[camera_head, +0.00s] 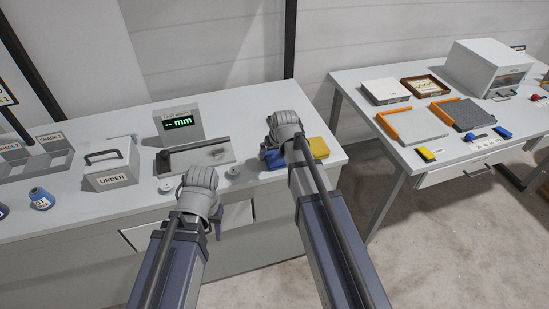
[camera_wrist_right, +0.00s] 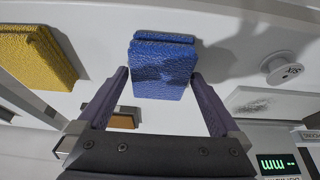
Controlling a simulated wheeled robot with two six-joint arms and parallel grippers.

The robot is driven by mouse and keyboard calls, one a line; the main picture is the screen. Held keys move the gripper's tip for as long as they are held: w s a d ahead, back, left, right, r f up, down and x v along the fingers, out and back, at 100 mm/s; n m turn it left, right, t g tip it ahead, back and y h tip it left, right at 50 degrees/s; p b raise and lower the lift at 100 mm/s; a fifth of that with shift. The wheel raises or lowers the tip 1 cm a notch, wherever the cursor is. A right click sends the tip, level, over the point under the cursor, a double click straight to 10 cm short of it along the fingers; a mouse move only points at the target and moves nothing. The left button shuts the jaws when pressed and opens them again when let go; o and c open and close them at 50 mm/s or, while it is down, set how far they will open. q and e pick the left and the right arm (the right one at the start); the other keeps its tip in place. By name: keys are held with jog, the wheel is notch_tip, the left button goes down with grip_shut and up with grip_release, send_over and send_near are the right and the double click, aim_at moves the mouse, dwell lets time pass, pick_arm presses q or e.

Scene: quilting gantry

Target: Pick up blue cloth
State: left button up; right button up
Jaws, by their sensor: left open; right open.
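The blue cloth (camera_wrist_right: 163,68) is a folded pad on the white table. In the right wrist view it sits between the two spread fingers of my right gripper (camera_wrist_right: 162,92). In the head view the blue cloth (camera_head: 271,159) is partly hidden behind my right gripper (camera_head: 276,143), which is over it. I cannot tell whether the fingers touch the cloth. My right gripper is open. My left gripper (camera_head: 213,223) is open and empty in front of the table's front edge.
A yellow cloth (camera_head: 319,147) lies right beside the blue one. A grey fixture (camera_head: 206,154), a mm display (camera_head: 179,123), round knobs (camera_head: 233,172) and an ORDER box (camera_head: 110,170) stand to the left. A second table (camera_head: 349,88) is to the right, across a gap.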

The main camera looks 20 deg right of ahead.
jog(key=shift+f, duration=0.1)
dwell(0.3)
jog(key=c, duration=1.1)
